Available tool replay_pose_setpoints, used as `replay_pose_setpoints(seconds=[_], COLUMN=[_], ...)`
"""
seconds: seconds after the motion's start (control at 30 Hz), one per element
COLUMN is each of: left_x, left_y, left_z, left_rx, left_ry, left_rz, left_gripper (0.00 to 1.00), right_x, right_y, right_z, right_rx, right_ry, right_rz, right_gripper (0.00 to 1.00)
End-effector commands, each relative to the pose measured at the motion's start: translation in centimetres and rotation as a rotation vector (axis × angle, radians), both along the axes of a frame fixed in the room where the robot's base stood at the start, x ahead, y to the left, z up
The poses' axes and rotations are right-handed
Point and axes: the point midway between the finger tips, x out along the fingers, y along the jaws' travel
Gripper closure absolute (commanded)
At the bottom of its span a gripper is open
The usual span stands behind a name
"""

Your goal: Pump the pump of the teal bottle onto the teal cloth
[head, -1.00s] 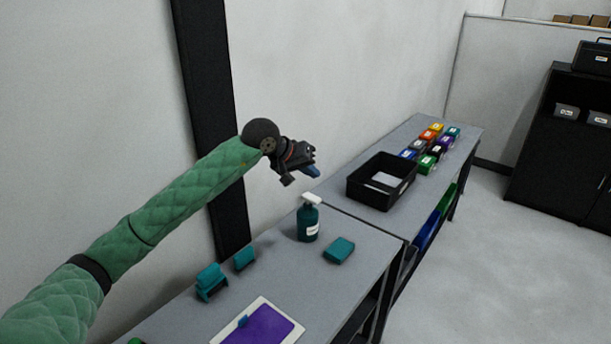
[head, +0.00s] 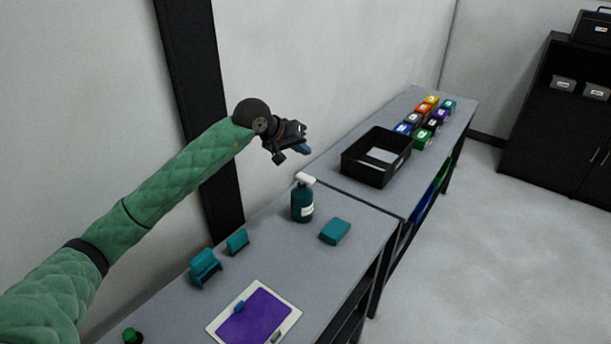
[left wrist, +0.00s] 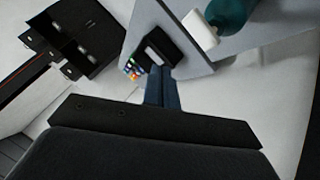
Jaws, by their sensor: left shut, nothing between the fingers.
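The teal bottle (head: 302,206) with a white pump head (head: 305,179) stands upright on the grey table. The folded teal cloth (head: 335,231) lies flat on the table to its right, apart from it. My left gripper (head: 306,150) is shut and empty, in the air above and behind the bottle. In the left wrist view its blue fingers (left wrist: 161,90) are together, and the white pump head (left wrist: 199,30) and part of the teal bottle (left wrist: 232,14) show at the top right, apart from the fingers. My right gripper is not in view.
A black bin (head: 376,158) and several coloured boxes (head: 424,121) are on the far table. Two teal holders (head: 206,268) and a white board with a purple sheet (head: 254,318) are on the near table. The wall runs close along the left.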

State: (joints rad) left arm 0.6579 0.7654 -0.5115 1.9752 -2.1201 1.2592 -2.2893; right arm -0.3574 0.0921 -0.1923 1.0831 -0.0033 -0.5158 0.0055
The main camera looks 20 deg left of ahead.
Motion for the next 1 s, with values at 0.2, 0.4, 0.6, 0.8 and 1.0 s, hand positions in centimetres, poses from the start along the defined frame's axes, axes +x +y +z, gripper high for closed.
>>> replay_pose_setpoints(seconds=[0.2,0.4,0.6,0.8,1.0], left_x=[0.0,0.0,0.0,0.0,0.0], left_y=[0.0,0.0,0.1,0.1,0.1], left_z=[-1.7,-2.8,-4.0,-4.9,-5.6], left_rx=[0.0,0.0,0.001,0.001,0.001], left_ry=[0.002,0.002,-0.001,-0.001,-0.001], left_rz=[0.001,0.001,0.0,0.001,0.001], left_gripper=[1.0,1.0,1.0,1.0,1.0], right_x=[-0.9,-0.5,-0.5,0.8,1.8], right_y=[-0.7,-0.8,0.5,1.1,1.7], right_z=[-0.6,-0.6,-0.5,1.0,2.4], right_rx=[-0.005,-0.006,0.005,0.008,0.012], right_ry=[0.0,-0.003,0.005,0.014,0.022], right_rz=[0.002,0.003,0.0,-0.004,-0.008], right_gripper=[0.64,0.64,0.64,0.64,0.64])
